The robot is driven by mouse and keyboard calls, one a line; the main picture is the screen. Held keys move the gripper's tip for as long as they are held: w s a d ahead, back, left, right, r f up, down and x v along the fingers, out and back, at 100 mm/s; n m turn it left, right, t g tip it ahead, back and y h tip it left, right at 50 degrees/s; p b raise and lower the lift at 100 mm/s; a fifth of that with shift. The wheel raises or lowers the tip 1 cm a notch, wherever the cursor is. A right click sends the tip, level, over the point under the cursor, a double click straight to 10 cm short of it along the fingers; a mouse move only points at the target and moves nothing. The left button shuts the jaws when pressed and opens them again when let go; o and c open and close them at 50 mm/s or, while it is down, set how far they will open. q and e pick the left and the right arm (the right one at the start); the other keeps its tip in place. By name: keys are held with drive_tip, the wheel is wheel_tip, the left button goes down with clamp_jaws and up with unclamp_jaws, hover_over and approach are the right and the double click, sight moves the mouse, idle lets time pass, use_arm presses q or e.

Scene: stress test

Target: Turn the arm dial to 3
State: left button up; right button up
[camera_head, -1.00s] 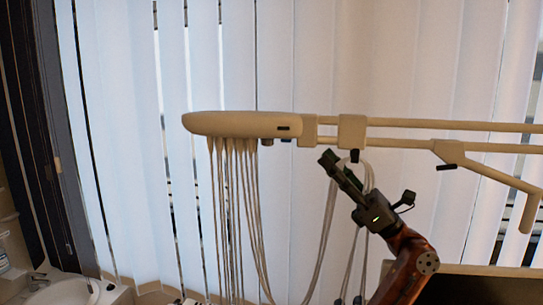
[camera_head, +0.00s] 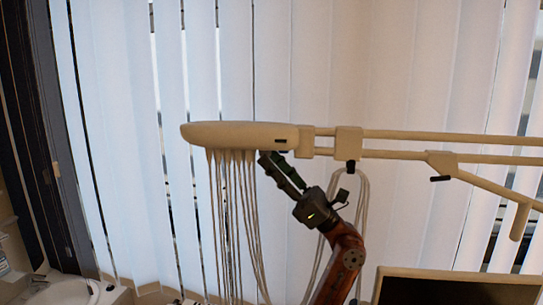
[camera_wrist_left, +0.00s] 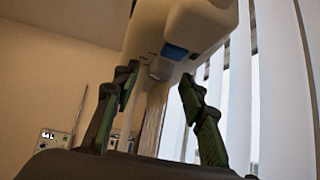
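The beige dental arm unit (camera_head: 235,134) hangs level in the head view. Its underside shows from below in the left wrist view (camera_wrist_left: 198,22). There a small grey knob (camera_wrist_left: 160,69), which looks like the dial, sticks down beside a blue part (camera_wrist_left: 174,52). Numbers on the dial cannot be read. My left gripper (camera_head: 272,158) reaches up to the underside near the unit's right end, and its fingertips hide the knob there. In the left wrist view my left gripper (camera_wrist_left: 159,82) is open, with the knob apparently between the fingertips and apart from them. My right gripper is not in view.
Several hoses (camera_head: 232,210) hang just left of my left gripper. Beige support rails (camera_head: 420,134) run to the right. A monitor (camera_head: 458,286) stands at lower right and a sink (camera_head: 65,292) at lower left. Blinds (camera_head: 320,60) fill the back.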

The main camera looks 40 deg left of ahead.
use_arm(q)
drive_tip(key=shift+s+a+r, duration=0.1)
drive_tip(key=shift+r, duration=0.15)
drive_tip(key=shift+c, duration=0.3)
clamp_jaws()
